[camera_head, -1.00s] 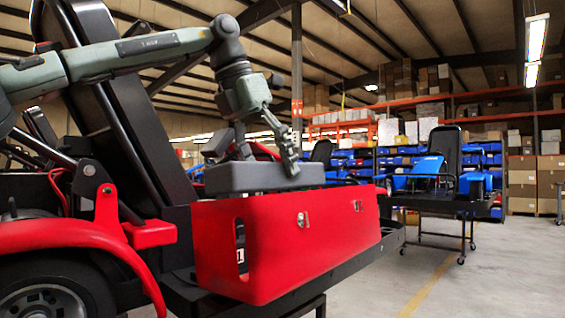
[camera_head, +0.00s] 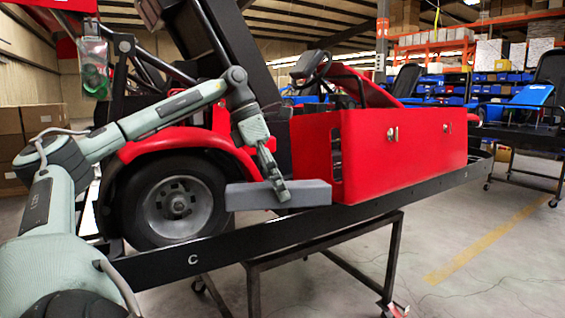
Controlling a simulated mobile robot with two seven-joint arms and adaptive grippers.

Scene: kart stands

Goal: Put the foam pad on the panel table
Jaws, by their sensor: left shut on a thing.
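The foam pad (camera_head: 246,196) is a grey, flat rectangular block, held roughly level. My left gripper (camera_head: 279,188) is shut on it from above, near its middle. The pad shows in front of the kart between the rear wheel and the red side panel (camera_head: 400,150), just above the black stand rail in the picture. I cannot tell whether it touches the rail. No table is labelled as the panel table; a dark table (camera_head: 540,138) carrying blue pieces stands at the far right. My right gripper is not in view.
The kart's rear wheel (camera_head: 175,205) and red fender (camera_head: 180,145) are close to my left arm. The black stand rail (camera_head: 290,228), marked C, runs below them. Open concrete floor (camera_head: 480,270) lies at the right. Cardboard boxes (camera_head: 45,130) are at the left; shelves stand behind.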

